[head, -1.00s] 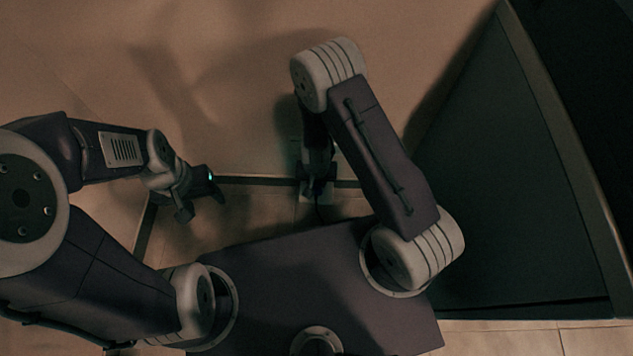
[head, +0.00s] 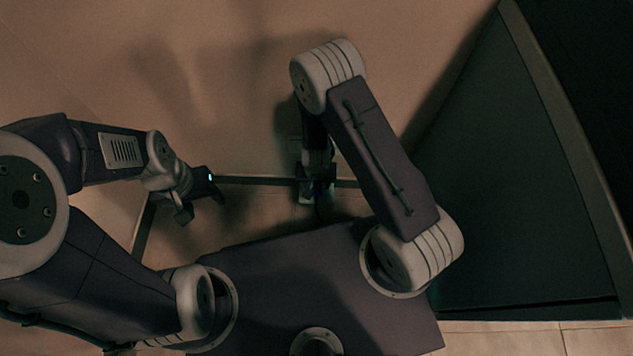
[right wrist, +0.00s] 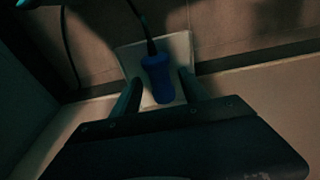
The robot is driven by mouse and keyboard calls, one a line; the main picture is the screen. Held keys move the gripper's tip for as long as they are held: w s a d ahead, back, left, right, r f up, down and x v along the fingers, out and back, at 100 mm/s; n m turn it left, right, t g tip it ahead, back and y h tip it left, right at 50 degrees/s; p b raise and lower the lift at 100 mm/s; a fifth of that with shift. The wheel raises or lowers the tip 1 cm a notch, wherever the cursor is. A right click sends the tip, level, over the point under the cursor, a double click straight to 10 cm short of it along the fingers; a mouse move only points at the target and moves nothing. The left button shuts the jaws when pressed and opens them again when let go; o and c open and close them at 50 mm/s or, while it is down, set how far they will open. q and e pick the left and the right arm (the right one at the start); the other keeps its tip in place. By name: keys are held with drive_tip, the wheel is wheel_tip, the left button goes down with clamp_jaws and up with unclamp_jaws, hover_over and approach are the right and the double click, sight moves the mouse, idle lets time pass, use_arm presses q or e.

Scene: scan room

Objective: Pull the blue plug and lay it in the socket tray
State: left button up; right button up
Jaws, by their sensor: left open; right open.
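The blue plug (right wrist: 158,80) shows in the right wrist view, with a dark cable (right wrist: 143,28) running up from it. It is in front of a pale square plate (right wrist: 179,47). My right gripper (right wrist: 160,76) is open, with one finger on each side of the plug and visible gaps between. In the head view my right gripper (head: 317,190) is low by the wall's foot, and the plug cannot be made out there. My left gripper (head: 203,203) is open and empty, left of the right one. I cannot make out the socket tray.
A tan wall (head: 230,80) rises behind both grippers, with a dark skirting strip (head: 255,181) at its foot. A large dark panel (head: 510,190) stands to the right of my right arm. Some tiled floor (head: 250,208) is clear between the grippers.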

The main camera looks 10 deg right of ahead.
drive_tip(key=r+p, duration=0.2)
drive_tip(key=r, duration=0.1)
drive_tip(key=s+r+p, duration=0.1)
drive_tip(key=r+p, duration=0.1)
drive_tip(key=r, duration=0.1)
drive_tip(key=r+p, duration=0.3)
drive_tip(key=shift+s+a, duration=0.15)
drive_tip(key=shift+a, duration=0.05)
drive_tip(key=shift+f, duration=0.1)
drive_tip(key=s+d+r+n+p, duration=0.1)
drive_tip(key=s+d+r+p, duration=0.2)
drive_tip(key=r, duration=0.8)
drive_tip(key=s+d+r+n+p, duration=0.15)
drive_tip(key=r+p, duration=0.35)
drive_tip(key=r, duration=0.5)
drive_tip(key=s+d+r+n+p, duration=0.1)
drive_tip(key=s+d+r+p, duration=0.25)
drive_tip(key=r, duration=0.75)
wheel_tip(320, 180, up, 35)
drive_tip(key=w+p, duration=0.1)
drive_tip(key=p, duration=3.4)
drive_tip(key=shift+a+g+y+p, duration=0.2)
drive_tip(key=shift+g+y+p, duration=0.1)
drive_tip(key=shift+f+m, duration=0.1)
drive_tip(key=shift+m, duration=0.15)
